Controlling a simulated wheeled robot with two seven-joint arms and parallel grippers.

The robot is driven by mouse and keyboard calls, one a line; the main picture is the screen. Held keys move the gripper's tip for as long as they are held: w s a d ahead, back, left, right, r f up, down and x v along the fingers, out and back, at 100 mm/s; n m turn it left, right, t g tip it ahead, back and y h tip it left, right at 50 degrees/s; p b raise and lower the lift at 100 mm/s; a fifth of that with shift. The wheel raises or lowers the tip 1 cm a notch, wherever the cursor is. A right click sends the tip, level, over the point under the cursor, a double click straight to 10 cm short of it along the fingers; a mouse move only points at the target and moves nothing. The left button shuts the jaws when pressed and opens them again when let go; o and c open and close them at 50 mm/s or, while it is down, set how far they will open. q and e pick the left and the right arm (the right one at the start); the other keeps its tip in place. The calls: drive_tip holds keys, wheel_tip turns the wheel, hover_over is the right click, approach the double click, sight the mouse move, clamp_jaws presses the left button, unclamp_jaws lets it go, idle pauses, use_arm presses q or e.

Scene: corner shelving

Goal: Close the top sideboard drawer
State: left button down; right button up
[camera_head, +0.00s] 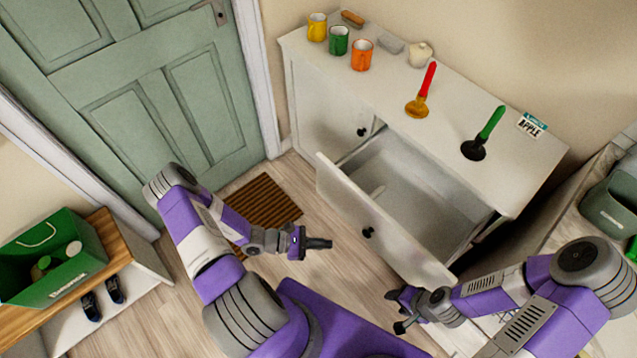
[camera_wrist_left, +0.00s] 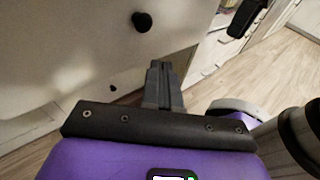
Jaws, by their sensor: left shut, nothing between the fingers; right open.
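The white sideboard (camera_head: 305,85) stands against the wall, and its top drawer (camera_head: 375,225) is pulled well out. My right gripper (camera_head: 396,310) is open near the drawer front's right end.
A brown doormat (camera_head: 262,203) lies before the green door. A bench with a green crate (camera_head: 50,258) is at left. Floor between is clear.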

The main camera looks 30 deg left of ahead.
use_arm(q)
drive_tip(key=w+a+r+n+t+y, duration=0.25)
drive_tip(key=a+n+t+y, duration=0.55)
drive_tip(key=a, duration=0.7)
drive_tip(key=t+b, duration=0.1)
approach(326, 181)
drive_tip(key=shift+h, duration=0.4)
drive_tip(key=x, duration=0.6)
drive_tip(key=shift+w+a+f, duration=0.1)
drive_tip(key=shift+w, duration=0.35)
drive_tip(key=shift+w, duration=0.1)
